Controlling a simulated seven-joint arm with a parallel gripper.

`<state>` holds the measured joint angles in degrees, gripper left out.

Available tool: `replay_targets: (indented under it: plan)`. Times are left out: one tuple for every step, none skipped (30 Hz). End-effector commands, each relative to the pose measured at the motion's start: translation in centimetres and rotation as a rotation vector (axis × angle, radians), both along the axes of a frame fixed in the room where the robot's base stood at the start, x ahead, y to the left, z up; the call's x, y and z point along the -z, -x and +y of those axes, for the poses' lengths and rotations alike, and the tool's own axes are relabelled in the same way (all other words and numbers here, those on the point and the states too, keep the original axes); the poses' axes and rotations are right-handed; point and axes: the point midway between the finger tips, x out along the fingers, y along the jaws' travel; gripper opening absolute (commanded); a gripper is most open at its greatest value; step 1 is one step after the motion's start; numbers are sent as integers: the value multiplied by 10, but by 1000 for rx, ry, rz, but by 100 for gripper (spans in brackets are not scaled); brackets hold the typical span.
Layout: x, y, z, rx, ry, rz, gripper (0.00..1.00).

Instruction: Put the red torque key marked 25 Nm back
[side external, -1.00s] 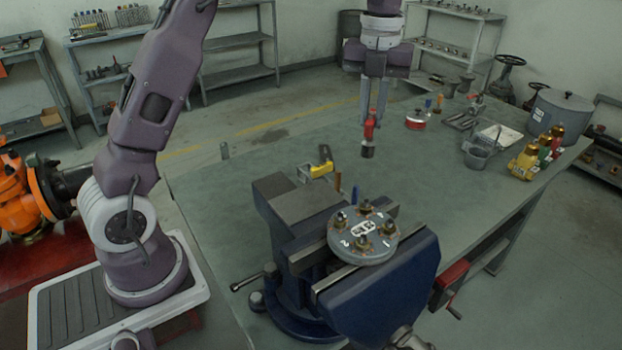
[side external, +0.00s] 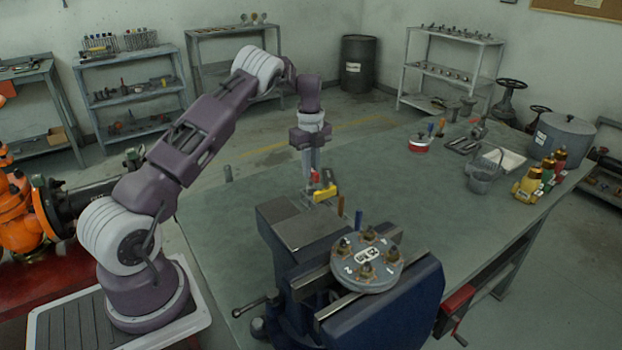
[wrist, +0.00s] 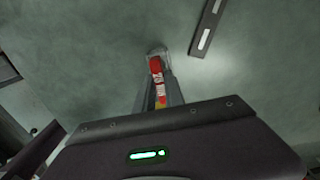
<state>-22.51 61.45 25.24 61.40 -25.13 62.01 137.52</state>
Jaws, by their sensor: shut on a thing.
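My gripper (side external: 312,172) points down behind the blue vise and is shut on a red key (side external: 315,178). In the wrist view the red key (wrist: 156,70) lies between the fingers, with a pale label too small to read. A yellow-handled tool (side external: 325,191) stands right beside the key in a small light metal rack (side external: 308,195) on the bench. The yellow tool partly hides the key's lower end in the side view. I cannot tell whether the key is in the rack or just above it.
The blue vise (side external: 280,225) holds a round grey flange (side external: 366,263) with several bolts in front of the rack. A blue and a brown upright piece (side external: 341,207) stand just right of the rack. The bench middle (side external: 400,190) is clear. Bottles (side external: 530,183) and a grey pot (side external: 563,136) stand far right.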

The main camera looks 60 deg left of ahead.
Motion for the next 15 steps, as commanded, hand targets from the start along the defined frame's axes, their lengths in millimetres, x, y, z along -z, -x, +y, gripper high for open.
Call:
replay_targets:
  plan:
    - [9, 0, -1, 0, 2, 3, 0]
    - [16, 1, -1, 0, 2, 4, 0]
    - [22, 1, -1, 1, 3, 4, 0]
    - [25, 0, -1, 1, 1, 2, 0]
    - [26, 0, 0, 1, 0, 1, 0]
    - [25, 0, 0, 2, -1, 0, 0]
    - [25, 0, 0, 2, -1, 0, 0]
    - [25, 0, 0, 2, 0, 0, 0]
    - [25, 0, 0, 2, 0, 0, 0]
    - [25, 0, 0, 2, 0, 0, 0]
    - [25, 0, 0, 2, 0, 0, 0]
    - [26, 0, -1, 2, 1, 0, 0]
    - [27, 0, -1, 2, 1, 0, 0]
    - [28, 0, -1, 2, 1, 0, 0]
    - [28, 0, -1, 2, 1, 1, 22]
